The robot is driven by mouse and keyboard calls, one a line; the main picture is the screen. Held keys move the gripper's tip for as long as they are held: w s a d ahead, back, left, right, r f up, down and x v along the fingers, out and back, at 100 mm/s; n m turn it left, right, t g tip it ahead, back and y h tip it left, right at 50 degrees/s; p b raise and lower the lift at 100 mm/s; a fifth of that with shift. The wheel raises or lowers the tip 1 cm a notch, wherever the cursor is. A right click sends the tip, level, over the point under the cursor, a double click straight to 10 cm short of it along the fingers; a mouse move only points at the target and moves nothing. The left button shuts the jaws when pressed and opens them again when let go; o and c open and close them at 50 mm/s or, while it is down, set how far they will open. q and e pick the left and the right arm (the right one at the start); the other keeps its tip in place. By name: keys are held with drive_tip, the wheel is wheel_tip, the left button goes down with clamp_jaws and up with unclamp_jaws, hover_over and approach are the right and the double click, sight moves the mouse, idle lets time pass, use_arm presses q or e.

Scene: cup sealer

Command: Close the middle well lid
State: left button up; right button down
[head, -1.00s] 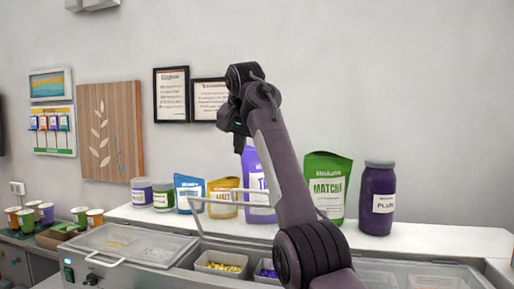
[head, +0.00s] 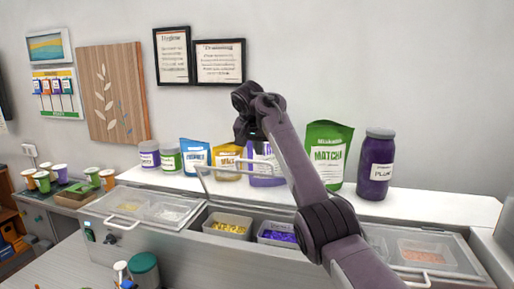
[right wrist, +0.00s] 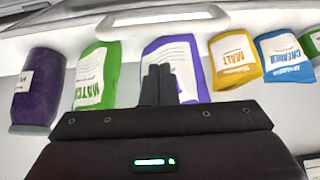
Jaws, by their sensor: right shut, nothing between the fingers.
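The middle well (head: 250,246) stands open in the steel counter, with a tub of yellow pieces (head: 228,224) and a tub of purple pieces (head: 277,234) in it. Its raised lid shows mainly by its pale handle bar (head: 212,163), in front of the bags; the rest of the lid is hard to make out. In the right wrist view a handle bar (right wrist: 162,16) crosses the top. My right gripper (head: 242,140) is shut and empty, above and near the handle bar, apart from it in the wrist view. My left gripper is not in view.
The left well lid (head: 145,207) is down; the right well lid (head: 425,252) also lies closed. Bags, including a green matcha bag (head: 325,155), and a purple jar (head: 376,165) stand on the shelf behind. Paper cups (head: 60,172) and a green-lidded container (head: 144,267) are at left.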

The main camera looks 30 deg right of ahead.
drive_tip(key=shift+s+a+f, duration=0.2)
drive_tip(key=shift+s+a, duration=0.15)
drive_tip(key=shift+s+a+f+p, duration=0.15)
drive_tip(key=shift+s+a+p, duration=0.2)
drive_tip(key=shift+s+a, duration=0.35)
drive_tip(key=shift+f, duration=0.1)
